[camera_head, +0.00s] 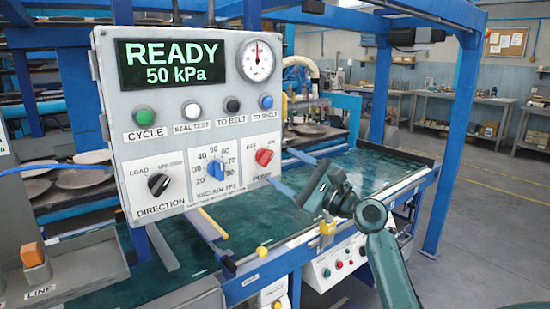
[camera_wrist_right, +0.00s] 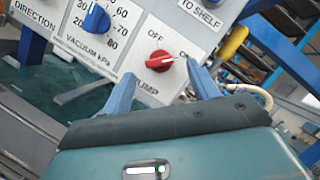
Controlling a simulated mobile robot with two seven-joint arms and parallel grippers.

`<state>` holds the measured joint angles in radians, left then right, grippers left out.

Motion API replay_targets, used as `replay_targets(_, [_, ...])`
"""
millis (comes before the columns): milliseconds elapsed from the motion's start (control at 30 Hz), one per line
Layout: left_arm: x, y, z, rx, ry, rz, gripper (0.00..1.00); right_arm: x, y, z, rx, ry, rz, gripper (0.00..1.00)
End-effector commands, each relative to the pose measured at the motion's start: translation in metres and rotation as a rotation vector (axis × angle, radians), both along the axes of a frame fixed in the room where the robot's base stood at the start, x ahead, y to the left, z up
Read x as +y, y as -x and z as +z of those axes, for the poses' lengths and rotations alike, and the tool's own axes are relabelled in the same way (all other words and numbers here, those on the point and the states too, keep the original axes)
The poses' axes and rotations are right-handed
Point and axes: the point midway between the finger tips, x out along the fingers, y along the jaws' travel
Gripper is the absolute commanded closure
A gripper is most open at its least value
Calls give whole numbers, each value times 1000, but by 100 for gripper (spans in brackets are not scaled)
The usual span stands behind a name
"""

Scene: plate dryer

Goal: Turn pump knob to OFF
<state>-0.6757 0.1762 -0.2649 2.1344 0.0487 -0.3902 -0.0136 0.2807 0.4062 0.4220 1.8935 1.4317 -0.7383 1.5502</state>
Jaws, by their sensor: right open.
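The red pump knob (camera_head: 264,157) is at the lower right of the grey control panel (camera_head: 185,95). In the right wrist view the red knob (camera_wrist_right: 159,61) shows a white mark pointing right, toward the ON label (camera_wrist_right: 184,56). The OFF label (camera_wrist_right: 156,38) is above the knob. My right gripper (camera_head: 291,172) is open in front of the panel's lower right corner. In the wrist view its blue fingers (camera_wrist_right: 160,70) appear on either side of the knob, with nothing between them; contact is not visible. My left gripper is out of view.
The blue vacuum knob (camera_head: 216,169) and black direction knob (camera_head: 158,184) sit left of the pump knob. Several buttons and a gauge (camera_head: 257,60) are above. A dark green belt table (camera_head: 365,170) lies behind my right arm. Floor at the right is clear.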

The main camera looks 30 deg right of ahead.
Motion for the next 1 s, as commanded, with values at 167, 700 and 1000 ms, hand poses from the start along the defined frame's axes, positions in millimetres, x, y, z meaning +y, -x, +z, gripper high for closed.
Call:
replay_targets(167, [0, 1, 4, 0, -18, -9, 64, 9, -24, 8, -1, -1, 0, 40])
replay_targets(700, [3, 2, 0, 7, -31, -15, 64, 13, -34, 9, 1, 1, 0, 47])
replay_targets(1000, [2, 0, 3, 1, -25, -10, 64, 13, -34, 9, 1, 1, 0, 72])
